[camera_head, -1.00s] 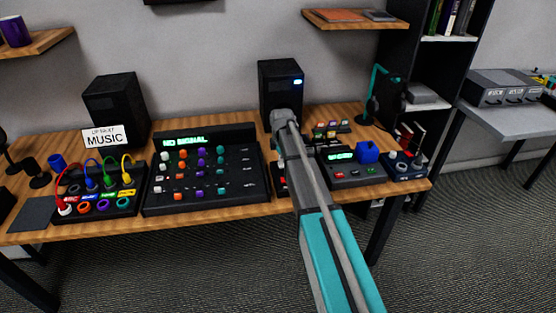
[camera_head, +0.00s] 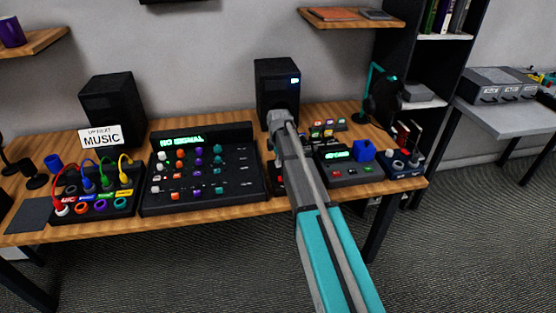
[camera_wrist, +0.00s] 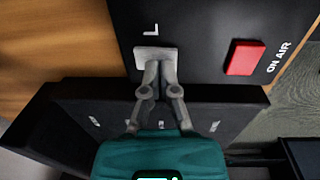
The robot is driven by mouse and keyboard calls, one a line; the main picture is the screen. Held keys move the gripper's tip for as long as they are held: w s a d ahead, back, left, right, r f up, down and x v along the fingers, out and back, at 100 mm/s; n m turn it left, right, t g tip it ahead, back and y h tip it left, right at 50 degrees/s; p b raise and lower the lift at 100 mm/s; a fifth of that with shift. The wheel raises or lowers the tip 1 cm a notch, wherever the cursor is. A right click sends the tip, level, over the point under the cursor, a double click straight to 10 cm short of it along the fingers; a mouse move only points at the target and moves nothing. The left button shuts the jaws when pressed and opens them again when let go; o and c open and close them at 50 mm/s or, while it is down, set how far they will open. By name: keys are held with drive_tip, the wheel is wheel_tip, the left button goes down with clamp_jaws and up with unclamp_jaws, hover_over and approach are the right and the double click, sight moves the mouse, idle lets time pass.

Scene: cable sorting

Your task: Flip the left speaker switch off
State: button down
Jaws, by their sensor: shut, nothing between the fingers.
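In the wrist view my gripper (camera_wrist: 161,68) is shut and empty. Its fingertips are over a pale grey switch (camera_wrist: 144,52) marked "L" on a black panel, and they cover part of it. I cannot tell whether they touch it or which way it is set. In the head view my arm hides the gripper and most of this panel. The left speaker (camera_head: 112,108) is black with no light showing. The right speaker (camera_head: 276,88) has a small blue-white light lit.
A red "ON AIR" button (camera_wrist: 245,58) is right of the switch. The mixer (camera_head: 205,190) shows "NO SIGNAL" and stands left of my arm. A patch box with coloured cables (camera_head: 95,201) is farther left. A box with a green display (camera_head: 350,170) is right of my arm.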

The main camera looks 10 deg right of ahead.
drive_tip(key=shift+r, duration=0.2)
wheel_tip(320, 180, up, 14)
drive_tip(key=w+p, duration=0.1)
drive_tip(key=p, duration=1.3)
drive_tip(key=shift+w+f, duration=0.25)
drive_tip(key=shift+w, duration=0.1)
drive_tip(key=s+a+m, duration=0.2)
drive_tip(key=s+m, duration=1.5)
drive_tip(key=s, duration=1.2)
drive_tip(key=shift+s+a+m+g, duration=0.2)
drive_tip(key=shift+a+m+g, duration=0.1)
drive_tip(key=shift+a+g, duration=0.1)
drive_tip(key=shift+d, duration=0.1)
